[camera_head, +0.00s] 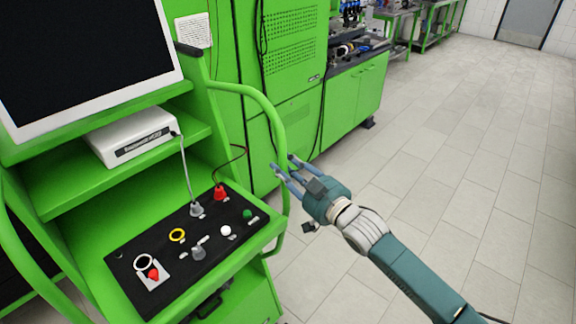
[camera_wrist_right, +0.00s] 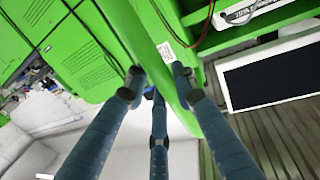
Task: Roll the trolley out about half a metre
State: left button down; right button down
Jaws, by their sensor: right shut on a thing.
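The green trolley (camera_head: 120,215) fills the left of the head view, with a monitor, shelves and a sloping black control panel. Its curved tubular handle (camera_head: 270,115) runs down its right side. My right gripper (camera_head: 284,172) reaches in from the right and is shut on the lower part of this handle. In the right wrist view, the three blue fingers of the right gripper (camera_wrist_right: 158,84) close around the green handle (camera_wrist_right: 178,92). The fingertips partly hide the tube. My left gripper is not in view.
The panel (camera_head: 190,245) carries coloured knobs and cables. A white box (camera_head: 130,137) sits on the shelf. Green cabinets (camera_head: 355,98) stand close behind the trolley. Open tiled floor (camera_head: 460,150) stretches to the right, towards a grey door (camera_head: 526,22).

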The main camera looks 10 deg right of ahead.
jog(key=shift+w+a, duration=0.3)
jog(key=shift+a, duration=0.05)
jog(key=c, duration=1.4)
grip_release()
jog(key=shift+w+a, duration=0.1)
jog(key=shift+w, duration=0.05)
jog(key=shift+c, duration=0.2)
jog(key=v, duration=1.2)
